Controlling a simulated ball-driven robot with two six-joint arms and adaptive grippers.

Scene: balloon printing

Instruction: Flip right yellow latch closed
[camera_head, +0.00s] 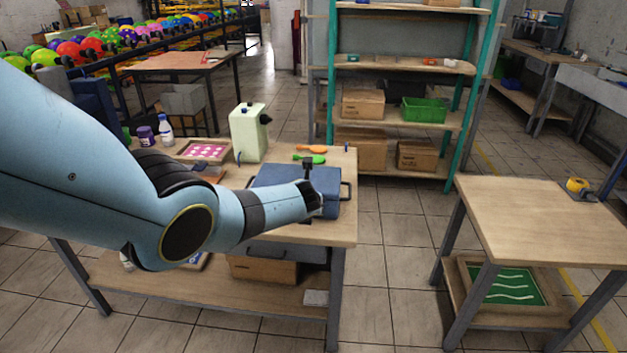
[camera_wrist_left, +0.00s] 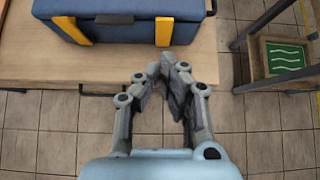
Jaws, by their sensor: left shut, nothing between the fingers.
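A blue case (camera_head: 265,180) lies on the wooden table, partly hidden behind my left arm in the head view. In the left wrist view the case (camera_wrist_left: 122,22) shows two yellow latches on its front. The right yellow latch (camera_wrist_left: 164,32) points down over the front face, and the left yellow latch (camera_wrist_left: 79,30) runs at a slant. I cannot tell whether either is fastened. My left gripper (camera_wrist_left: 168,66) is shut and empty, with its fingertips just below the right latch in the picture, apparently not touching it. My right gripper is not in view.
The table (camera_head: 335,232) also holds a pale green canister (camera_head: 248,133), an orange tool (camera_head: 311,149) and a green tool (camera_head: 309,159). A smaller table (camera_head: 530,215) with a yellow tape measure (camera_head: 577,185) stands at the right. Open floor lies between the two tables.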

